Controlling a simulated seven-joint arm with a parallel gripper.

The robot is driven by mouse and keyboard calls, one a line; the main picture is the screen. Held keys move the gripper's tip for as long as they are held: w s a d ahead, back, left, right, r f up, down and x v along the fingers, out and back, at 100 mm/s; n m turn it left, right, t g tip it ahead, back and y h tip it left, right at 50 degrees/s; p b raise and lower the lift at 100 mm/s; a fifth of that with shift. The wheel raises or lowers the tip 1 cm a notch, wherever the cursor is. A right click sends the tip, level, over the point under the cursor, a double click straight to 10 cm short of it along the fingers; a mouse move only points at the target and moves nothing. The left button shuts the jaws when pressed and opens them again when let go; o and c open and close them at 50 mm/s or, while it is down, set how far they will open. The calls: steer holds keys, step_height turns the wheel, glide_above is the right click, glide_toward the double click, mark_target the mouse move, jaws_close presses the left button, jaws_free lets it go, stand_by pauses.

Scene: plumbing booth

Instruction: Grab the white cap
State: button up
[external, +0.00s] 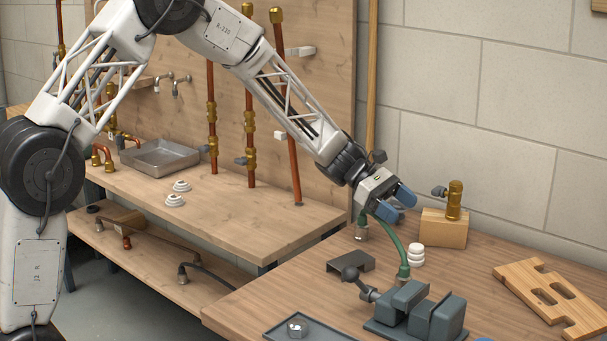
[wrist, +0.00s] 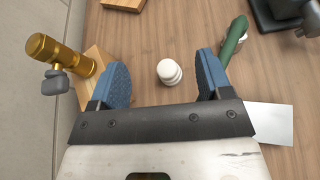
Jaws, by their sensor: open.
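The white cap (external: 416,255) is a small ribbed white piece standing on the right-hand wooden table, beside the green hose. In the wrist view the white cap (wrist: 169,72) lies between my two blue fingers, a little beyond the line of the gripper body, with clear gaps on both sides. My gripper (external: 396,203) is open and empty, above the table and up and to the left of the cap in the external view. In the wrist view my gripper (wrist: 163,78) has its fingers spread wide around the cap's position; neither finger appears to touch it.
A green hose (external: 402,258) stands close left of the cap. A brass valve (external: 454,200) on a wooden block (external: 443,228) stands behind it. A grey vise (external: 418,316) is in front, a slotted wooden board (external: 550,296) at right. More white ribbed pieces (external: 175,200) lie on the left bench.

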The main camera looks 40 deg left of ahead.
mark_target(412, 245)
steer(key=shift+w+d+f, duration=0.15)
steer(key=shift+w+f, duration=0.2)
steer(key=shift+w, duration=0.05)
steer(key=shift+f, duration=3.5)
steer(key=shift+x, duration=2.5)
steer(key=shift+c, duration=0.5)
steer(key=c, duration=0.9)
